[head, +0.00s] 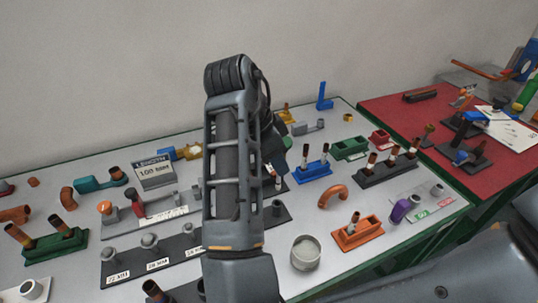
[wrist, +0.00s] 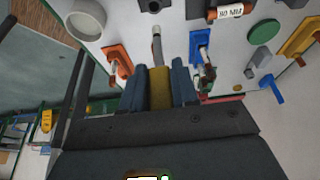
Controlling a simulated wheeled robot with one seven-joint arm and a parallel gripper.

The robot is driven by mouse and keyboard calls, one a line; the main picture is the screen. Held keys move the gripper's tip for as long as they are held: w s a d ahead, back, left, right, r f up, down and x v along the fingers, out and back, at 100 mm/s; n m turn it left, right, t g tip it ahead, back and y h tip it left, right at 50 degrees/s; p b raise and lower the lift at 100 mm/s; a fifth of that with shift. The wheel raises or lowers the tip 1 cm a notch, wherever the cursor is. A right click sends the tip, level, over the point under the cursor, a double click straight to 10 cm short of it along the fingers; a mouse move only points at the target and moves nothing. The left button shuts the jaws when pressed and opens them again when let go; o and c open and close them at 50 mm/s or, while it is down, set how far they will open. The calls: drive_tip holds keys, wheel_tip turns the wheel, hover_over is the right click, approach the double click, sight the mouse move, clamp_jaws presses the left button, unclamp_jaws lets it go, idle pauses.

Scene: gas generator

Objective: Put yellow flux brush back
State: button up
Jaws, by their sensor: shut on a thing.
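My gripper (wrist: 160,80) is shut on the yellow flux brush (wrist: 160,92) in the wrist view. The yellow part sits between the two blue-grey fingers, and a thin grey end (wrist: 156,46) sticks out beyond them over the white table top. In the head view my own arm hides the gripper and the brush. An orange holder (wrist: 118,58) with a slim part in it lies left of the fingers in the wrist view. A blue holder (wrist: 201,38) with a similar slim part lies right of them. I cannot tell which place belongs to the yellow brush.
The white table (head: 438,224) is crowded with fittings and holders. An orange holder (head: 360,235) and a round grey cup (head: 305,253) stand near its front edge. A blue block (head: 312,172) with copper pipe pieces stands behind. A red table (head: 388,108) adjoins at right.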

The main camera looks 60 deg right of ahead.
drive_tip(key=shift+f, duration=0.1)
drive_tip(key=shift+f+b, duration=2.15)
drive_tip(key=shift+f, duration=0.05)
drive_tip(key=shift+f+b, duration=0.25)
drive_tip(key=shift+b, duration=0.05)
drive_tip(key=shift+f+b, duration=0.3)
drive_tip(key=shift+f, duration=0.05)
drive_tip(key=shift+f+b, duration=1.9)
drive_tip(key=shift+f, duration=0.25)
drive_tip(key=o, duration=1)
drive_tip(key=shift+c, duration=0.2)
drive_tip(key=v, duration=0.8)
drive_tip(key=shift+p, duration=0.45)
